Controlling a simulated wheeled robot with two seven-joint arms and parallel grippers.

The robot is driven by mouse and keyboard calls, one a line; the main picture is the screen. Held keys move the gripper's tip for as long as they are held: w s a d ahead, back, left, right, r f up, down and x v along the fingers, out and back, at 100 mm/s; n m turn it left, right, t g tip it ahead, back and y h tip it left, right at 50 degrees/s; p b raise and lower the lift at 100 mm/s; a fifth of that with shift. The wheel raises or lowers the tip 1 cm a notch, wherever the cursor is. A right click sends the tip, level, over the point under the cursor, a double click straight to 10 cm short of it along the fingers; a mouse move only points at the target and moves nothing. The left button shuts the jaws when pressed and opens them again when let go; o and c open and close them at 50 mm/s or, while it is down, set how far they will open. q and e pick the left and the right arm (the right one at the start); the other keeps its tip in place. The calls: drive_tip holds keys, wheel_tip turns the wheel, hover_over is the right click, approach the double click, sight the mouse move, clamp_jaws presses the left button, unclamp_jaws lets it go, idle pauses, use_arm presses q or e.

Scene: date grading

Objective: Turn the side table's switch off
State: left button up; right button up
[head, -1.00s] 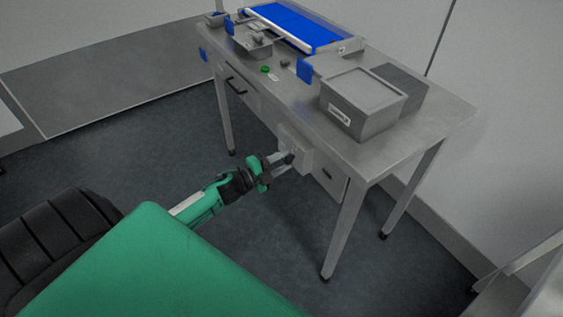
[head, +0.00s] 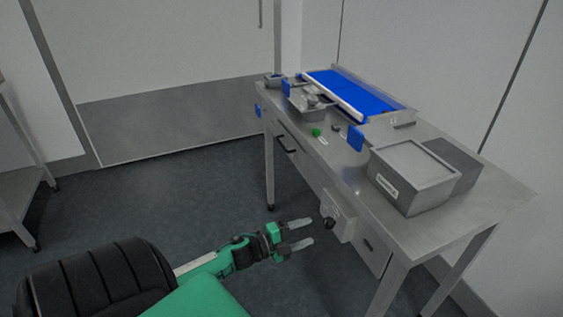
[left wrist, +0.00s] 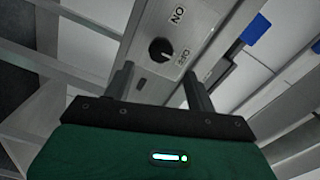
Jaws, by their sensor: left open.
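The side table's switch is a round black knob (head: 328,223) on a light grey box (head: 342,213) fixed to the table's front side. In the left wrist view the knob (left wrist: 160,50) sits ahead of my fingers, with an ON label (left wrist: 178,15) and an OFF label (left wrist: 183,57) beside it. A small light mark on the knob seems to lie on its OFF side, but it is tiny. My left gripper (head: 304,233) is open and empty, a short way left of the knob and apart from it. My right gripper is not in view.
The metal side table (head: 425,236) carries a grey lidded bin (head: 400,200), a blue conveyor belt (head: 350,92), a metal tray (head: 305,110) and a green button (head: 316,132). A drawer handle (head: 286,146) juts from its front. The floor left of the table is clear.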

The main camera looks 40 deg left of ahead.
use_arm(q)
drive_tip(key=v, duration=0.7)
drive_tip(key=shift+s+b, duration=0.25)
drive_tip(key=shift+b, duration=0.05)
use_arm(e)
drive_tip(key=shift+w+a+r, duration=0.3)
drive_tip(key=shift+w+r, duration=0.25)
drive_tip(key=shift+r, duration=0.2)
use_arm(q)
drive_tip(key=shift+a, duration=0.1)
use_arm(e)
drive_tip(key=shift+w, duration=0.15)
